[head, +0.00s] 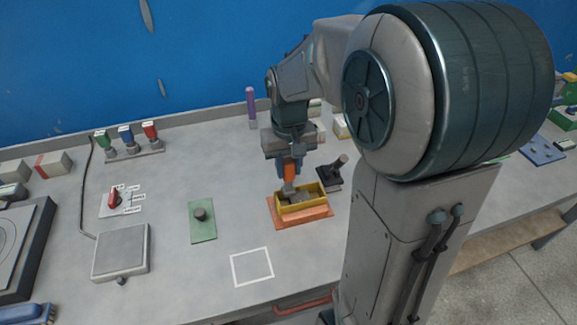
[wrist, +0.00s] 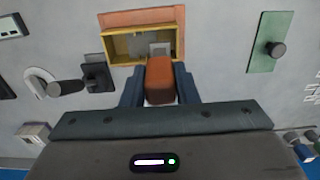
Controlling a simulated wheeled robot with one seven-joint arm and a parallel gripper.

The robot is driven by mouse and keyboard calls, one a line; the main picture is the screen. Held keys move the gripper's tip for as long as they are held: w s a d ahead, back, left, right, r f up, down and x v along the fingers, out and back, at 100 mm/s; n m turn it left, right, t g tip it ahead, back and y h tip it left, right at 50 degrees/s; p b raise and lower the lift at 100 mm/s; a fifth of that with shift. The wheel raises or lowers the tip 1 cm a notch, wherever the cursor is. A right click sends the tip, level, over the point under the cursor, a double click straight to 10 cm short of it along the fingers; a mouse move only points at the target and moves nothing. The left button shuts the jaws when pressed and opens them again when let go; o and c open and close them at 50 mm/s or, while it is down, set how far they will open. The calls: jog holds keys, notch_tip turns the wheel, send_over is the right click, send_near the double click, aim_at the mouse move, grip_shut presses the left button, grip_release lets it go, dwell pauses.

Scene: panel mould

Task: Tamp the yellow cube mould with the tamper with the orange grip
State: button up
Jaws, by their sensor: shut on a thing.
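The yellow mould (head: 322,202) is an open rectangular box on an orange base plate (head: 318,218), with grey material inside. It also shows in the wrist view (wrist: 117,46). My gripper (head: 289,172) is over the mould and points down. It is shut on the orange grip of the tamper (head: 290,173); the grip also shows between the fingers in the wrist view (wrist: 160,80). The tamper's grey foot (head: 288,188) is at the mould's opening, toward one end. Whether it touches the grey material I cannot tell.
A black-based tool with a dark handle (head: 332,176) stands close to the right of the mould. A green plate with a dark knob (head: 202,230) lies to the left. A white square outline (head: 252,267) marks bare table in front. A purple cylinder (head: 251,106) stands behind.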

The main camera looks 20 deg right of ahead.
aim_at(289, 177)
jog(key=shift+f, duration=0.1)
jog(key=shift+f+b, duration=1.5)
jog(key=shift+f, duration=0.25)
jog(key=shift+r, duration=0.15)
jog(key=shift+r+p, duration=1.5)
jog(key=shift+r, duration=0.2)
jog(key=shift+f+b, duration=1.35)
jog(key=shift+f, duration=0.45)
jog(key=shift+r+p, duration=1.45)
jog(key=shift+r, duration=0.4)
